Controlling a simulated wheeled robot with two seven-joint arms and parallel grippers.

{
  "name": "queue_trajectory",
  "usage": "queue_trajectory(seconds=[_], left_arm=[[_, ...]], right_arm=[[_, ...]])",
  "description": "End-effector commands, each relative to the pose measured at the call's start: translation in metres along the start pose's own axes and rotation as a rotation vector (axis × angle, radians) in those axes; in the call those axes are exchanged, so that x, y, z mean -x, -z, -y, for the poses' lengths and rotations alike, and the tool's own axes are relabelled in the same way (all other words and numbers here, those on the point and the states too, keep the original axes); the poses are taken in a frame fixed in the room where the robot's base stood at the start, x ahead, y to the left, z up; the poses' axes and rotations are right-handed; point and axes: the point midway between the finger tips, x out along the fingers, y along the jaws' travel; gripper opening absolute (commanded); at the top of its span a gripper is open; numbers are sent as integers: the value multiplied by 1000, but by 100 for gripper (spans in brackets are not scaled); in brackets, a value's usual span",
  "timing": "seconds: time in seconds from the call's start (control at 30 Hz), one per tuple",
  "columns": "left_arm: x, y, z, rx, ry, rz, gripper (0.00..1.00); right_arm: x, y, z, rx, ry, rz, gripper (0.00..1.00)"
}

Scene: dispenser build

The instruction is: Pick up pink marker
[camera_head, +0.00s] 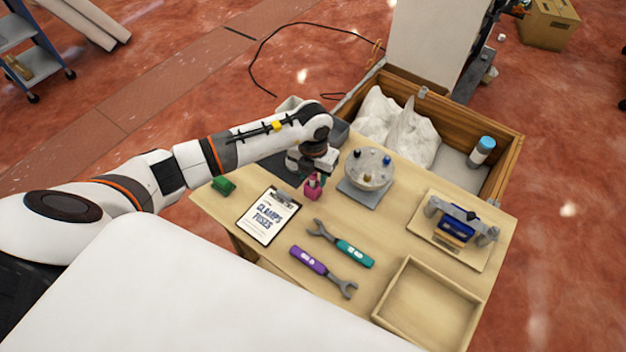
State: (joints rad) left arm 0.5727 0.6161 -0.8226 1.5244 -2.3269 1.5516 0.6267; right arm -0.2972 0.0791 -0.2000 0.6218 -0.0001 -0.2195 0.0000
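A small pink object (313,188), which looks like the pink marker, stands on the wooden table left of the round grey dispenser. My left gripper (315,177) points down right over it, at its top. The gripper's fingers are small and dark here, and I cannot tell whether they are closed on the pink object. My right gripper is not in view.
The round dispenser (370,172) with small coloured knobs stands close on the right. A clipboard (268,216), a green item (223,185), a teal-handled wrench (354,253) and a purple-handled wrench (308,260) lie nearer. An empty wooden tray (381,312) and a blue-part fixture (421,226) are right.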

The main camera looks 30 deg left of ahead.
Motion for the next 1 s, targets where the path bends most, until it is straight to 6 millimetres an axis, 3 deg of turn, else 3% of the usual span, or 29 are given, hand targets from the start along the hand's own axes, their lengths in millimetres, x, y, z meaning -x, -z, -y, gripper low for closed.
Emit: queue_trajectory(seconds=[0.03, 0.27, 0.63, 1.0], left_arm=[[0, 0, 0, 0, 0, 0, 38], [0, 0, 0, 1, 0, 0, 0], [10, 1, 1, 1, -1, -4, 0], [79, 1, 1, -1, 1, -4, 0]], right_arm=[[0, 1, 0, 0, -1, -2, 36], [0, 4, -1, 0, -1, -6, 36], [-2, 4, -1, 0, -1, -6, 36], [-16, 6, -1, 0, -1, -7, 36]])
